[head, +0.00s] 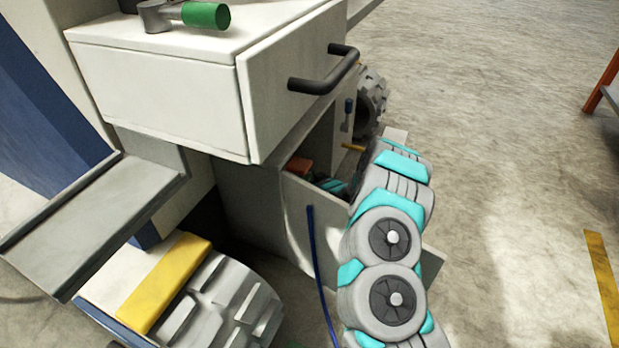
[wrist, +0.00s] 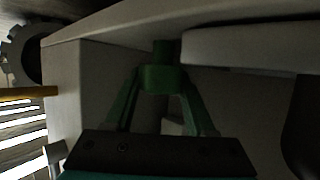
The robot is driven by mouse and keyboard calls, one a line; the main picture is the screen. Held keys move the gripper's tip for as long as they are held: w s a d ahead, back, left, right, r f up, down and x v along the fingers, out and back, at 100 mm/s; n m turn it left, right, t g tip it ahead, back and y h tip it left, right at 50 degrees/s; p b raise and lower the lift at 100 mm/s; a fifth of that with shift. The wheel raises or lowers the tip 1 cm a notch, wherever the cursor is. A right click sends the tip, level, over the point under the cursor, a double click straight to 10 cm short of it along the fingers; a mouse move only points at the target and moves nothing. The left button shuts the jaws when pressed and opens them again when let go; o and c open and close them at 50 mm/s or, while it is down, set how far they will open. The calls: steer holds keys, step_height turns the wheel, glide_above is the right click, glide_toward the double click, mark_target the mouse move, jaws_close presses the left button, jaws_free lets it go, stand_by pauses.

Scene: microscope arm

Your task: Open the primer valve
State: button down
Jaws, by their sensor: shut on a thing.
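In the wrist view, my gripper (wrist: 163,88) has its two dark green fingers closing in on a short green block (wrist: 163,76) with a narrower green stub above it. The fingers touch the block's sides, and it sits beneath a pale overhanging panel. I cannot tell for sure whether this piece is the primer valve. The picture is dark there. In the head view, my grey and teal arm reaches into the open compartment under the drawer, and the gripper's tips are hidden. A metal lever with a green grip (head: 205,14) lies on the top surface, apart from my gripper.
An open pale door panel (head: 297,225) stands close to my arm. Chunky wheels (head: 215,305) sit at lower left and behind (head: 371,100).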

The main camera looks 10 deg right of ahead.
steer(key=shift+d+r+n+y+p, duration=0.1)
steer(key=shift+n+y+p, duration=0.3)
steer(key=shift+n+y, duration=0.1)
steer(key=n+g+y+p, duration=0.2)
steer(key=n+y+p, duration=0.1)
steer(key=p, duration=0.1)
steer(key=shift+r+p, duration=0.15)
steer(key=shift+p, duration=0.2)
steer(key=shift+s+a+f+n+g+y+p, duration=0.15)
steer(key=shift+n+g+y+p, duration=0.1)
steer(key=shift+n+g+y, duration=0.3)
steer(key=shift+w+a+f+n+g+y+p, duration=0.15)
steer(key=shift+n+g+y+p, duration=0.15)
steer(key=shift+n+y, duration=0.3)
steer(key=shift+s+n+g+y+b, duration=0.1)
steer(key=shift+n+g+y+b, duration=0.3)
steer(key=shift+n+g, duration=0.35)
steer(key=shift+a+r, duration=0.1)
steer(key=shift+c, duration=1.3)
jaws_free()
steer(key=shift+s, duration=0.1)
